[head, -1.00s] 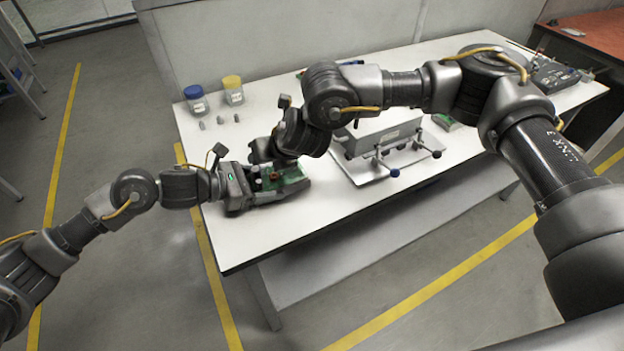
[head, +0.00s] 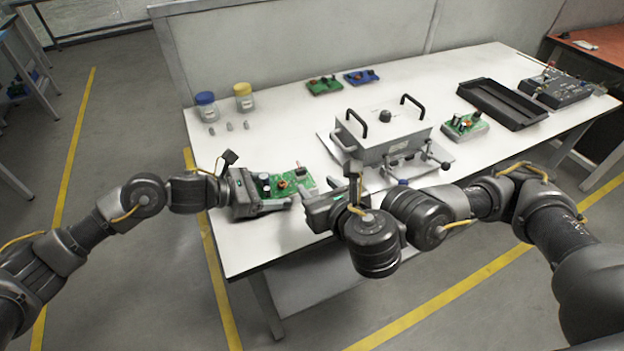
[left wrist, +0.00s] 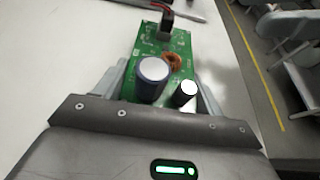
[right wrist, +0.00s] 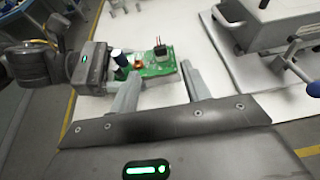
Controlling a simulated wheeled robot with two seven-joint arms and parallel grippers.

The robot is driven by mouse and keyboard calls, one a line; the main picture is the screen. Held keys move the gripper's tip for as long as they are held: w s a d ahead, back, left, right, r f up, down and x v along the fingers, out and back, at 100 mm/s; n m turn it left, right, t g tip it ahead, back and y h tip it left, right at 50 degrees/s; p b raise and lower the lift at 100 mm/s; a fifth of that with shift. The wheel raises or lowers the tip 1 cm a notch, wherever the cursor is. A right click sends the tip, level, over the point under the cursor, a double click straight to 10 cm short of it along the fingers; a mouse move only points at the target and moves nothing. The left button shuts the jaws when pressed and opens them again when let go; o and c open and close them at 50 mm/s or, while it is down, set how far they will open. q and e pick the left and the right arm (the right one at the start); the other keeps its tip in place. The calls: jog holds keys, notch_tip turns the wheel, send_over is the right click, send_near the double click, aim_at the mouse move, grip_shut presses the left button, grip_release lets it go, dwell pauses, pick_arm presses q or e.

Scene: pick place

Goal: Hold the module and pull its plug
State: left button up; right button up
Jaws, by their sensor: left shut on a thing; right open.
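My right gripper (head: 326,187) is open and empty, to the right of the board. In the right wrist view the board and plug show beyond its fingers (right wrist: 158,72).
A grey box fixture (head: 385,140) with black handles and clamps stands right of my right gripper. Another board (head: 465,125), a black tray (head: 502,104) and a dark device (head: 556,88) lie farther right. Two jars (head: 207,108) stand back left. Two small boards (head: 324,85) lie behind.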

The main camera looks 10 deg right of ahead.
aim_at(299, 169)
jog(key=x, duration=1.1)
jog(key=shift+w+f, duration=0.1)
jog(key=shift+w, duration=0.05)
jog(key=shift+c, duration=0.2)
grip_shut()
jog(key=shift+a, duration=0.1)
jog(key=shift+a+r, duration=0.1)
jog(key=shift+r, duration=0.5)
jog(key=shift+f, duration=0.1)
jog(key=shift+a+r, duration=0.15)
jog(key=shift+r, duration=0.9)
